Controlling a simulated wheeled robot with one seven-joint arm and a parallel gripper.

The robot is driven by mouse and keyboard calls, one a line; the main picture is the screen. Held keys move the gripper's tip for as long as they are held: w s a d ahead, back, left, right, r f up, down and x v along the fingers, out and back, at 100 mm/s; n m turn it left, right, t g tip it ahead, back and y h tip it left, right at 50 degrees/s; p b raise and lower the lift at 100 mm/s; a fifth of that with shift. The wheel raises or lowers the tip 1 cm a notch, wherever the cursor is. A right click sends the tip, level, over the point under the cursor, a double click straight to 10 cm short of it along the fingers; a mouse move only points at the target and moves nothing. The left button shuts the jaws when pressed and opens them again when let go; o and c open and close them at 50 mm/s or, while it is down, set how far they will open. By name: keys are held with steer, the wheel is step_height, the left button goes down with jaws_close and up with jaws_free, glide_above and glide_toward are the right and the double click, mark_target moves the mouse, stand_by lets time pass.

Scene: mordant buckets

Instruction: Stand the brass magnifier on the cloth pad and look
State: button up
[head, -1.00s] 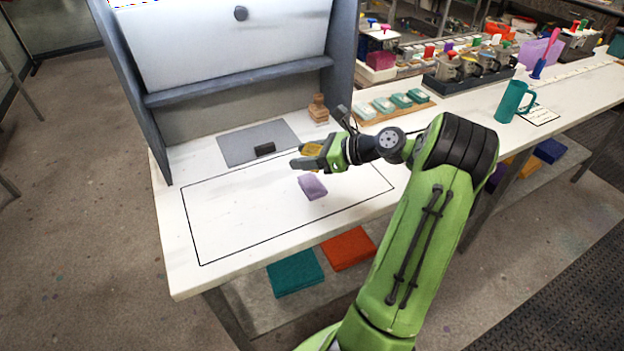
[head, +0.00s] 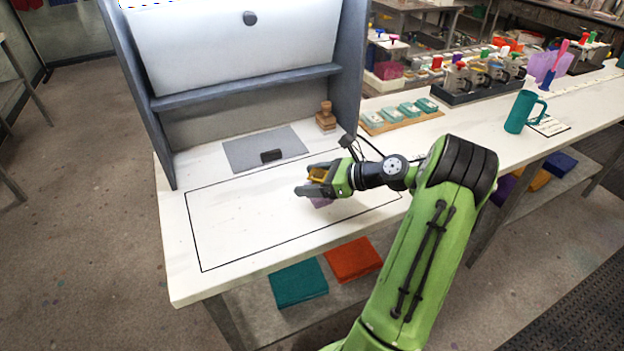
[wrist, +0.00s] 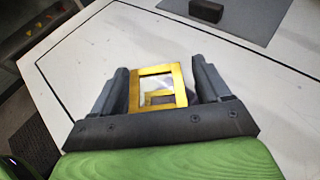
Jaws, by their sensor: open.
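The brass magnifier (head: 318,173) is a square yellow frame. In the wrist view the magnifier (wrist: 178,72) is between my fingers, with a second square frame seen through its opening. My gripper (head: 311,183) is open around it, low over the lilac cloth pad (head: 320,202). The pad lies on the white table and is mostly hidden under my gripper. I cannot tell whether the magnifier's base rests fully on the pad.
A grey mat (head: 250,146) with a dark block (head: 271,155) lies behind. A wooden stamp-like piece (head: 326,116) stands by the booth's side wall. A black outline (head: 236,260) marks the table. Its left part is clear. A teal mug (head: 521,112) stands far right.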

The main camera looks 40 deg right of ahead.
steer(key=shift+r, duration=0.15)
steer(key=p+v, duration=0.4)
steer(key=v, duration=0.8)
steer(key=w+a+r+n+g+h, duration=0.1)
steer(key=w+a+r+n+g, duration=0.1)
steer(key=a+n, duration=0.4)
steer(key=w+a+r+n+g+h, duration=0.1)
steer(key=a+n+g, duration=0.25)
steer(key=a, duration=0.45)
steer(key=w+a+r+n+g, duration=0.2)
steer(key=a+n, duration=0.3)
steer(key=a, duration=0.2)
steer(key=s+a+r+n+h, duration=0.1)
steer(key=s+a+n, duration=0.3)
steer(key=s+n, duration=0.4)
steer(key=s+a+r+n+t+h, duration=0.1)
steer(key=s+a+r+n+h, duration=0.1)
steer(key=s+a+n, duration=0.3)
steer(key=s+n+h, duration=0.1)
steer(key=s+n, duration=0.1)
steer(key=s, duration=0.2)
steer(key=shift+a+r+n, duration=0.2)
steer(key=shift+a+n, duration=0.05)
steer(key=shift+n, duration=0.1)
steer(key=shift+w, duration=0.1)
